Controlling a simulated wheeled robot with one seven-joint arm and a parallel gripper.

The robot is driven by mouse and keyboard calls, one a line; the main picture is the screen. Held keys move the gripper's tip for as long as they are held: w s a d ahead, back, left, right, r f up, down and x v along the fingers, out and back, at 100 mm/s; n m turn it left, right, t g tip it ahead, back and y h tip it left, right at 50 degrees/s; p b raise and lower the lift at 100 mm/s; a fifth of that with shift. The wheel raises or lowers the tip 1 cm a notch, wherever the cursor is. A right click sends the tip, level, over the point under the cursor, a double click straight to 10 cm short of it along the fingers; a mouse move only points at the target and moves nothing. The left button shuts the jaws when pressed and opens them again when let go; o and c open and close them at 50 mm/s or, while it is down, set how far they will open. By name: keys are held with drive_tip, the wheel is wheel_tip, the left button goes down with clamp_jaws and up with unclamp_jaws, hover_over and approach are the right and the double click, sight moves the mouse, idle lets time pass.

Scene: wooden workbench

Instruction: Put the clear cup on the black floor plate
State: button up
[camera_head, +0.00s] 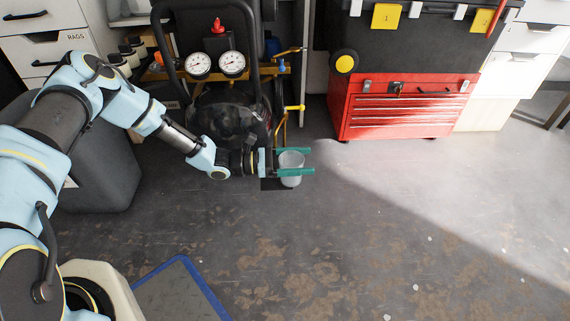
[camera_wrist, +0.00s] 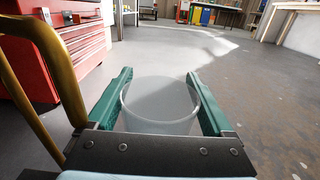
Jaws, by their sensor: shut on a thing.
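The clear cup (camera_head: 291,180) is upright, with its open rim up, between the two green fingers of my gripper (camera_head: 311,161). My gripper is shut on the cup, one finger along each side. The cup (camera_wrist: 160,106) also fills the space between the fingers in the wrist view, its lower part hidden by the gripper body.
A black machine with two gauges (camera_head: 215,65) and a yellow pipe (camera_head: 283,120) stands close behind my gripper. A red tool chest (camera_head: 400,105) is at the back right. A blue-edged mat (camera_head: 180,290) lies in front. The grey floor to the right is clear.

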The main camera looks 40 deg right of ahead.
sight(286, 158)
drive_tip(key=w+f+b, duration=0.1)
drive_tip(key=w, duration=0.1)
drive_tip(key=w+f+b, duration=0.1)
drive_tip(key=w, duration=0.1)
drive_tip(key=w+f+b, duration=0.1)
drive_tip(key=w+b, duration=0.1)
drive_tip(key=shift+w+f, duration=0.15)
drive_tip(key=shift+f, duration=0.2)
drive_tip(key=shift+r, duration=0.1)
drive_tip(key=o, duration=1.1)
drive_tip(key=shift+w+a, duration=0.2)
drive_tip(key=shift+a, duration=0.05)
drive_tip(key=shift+p+v, duration=1.3)
drive_tip(key=shift+v, duration=2.15)
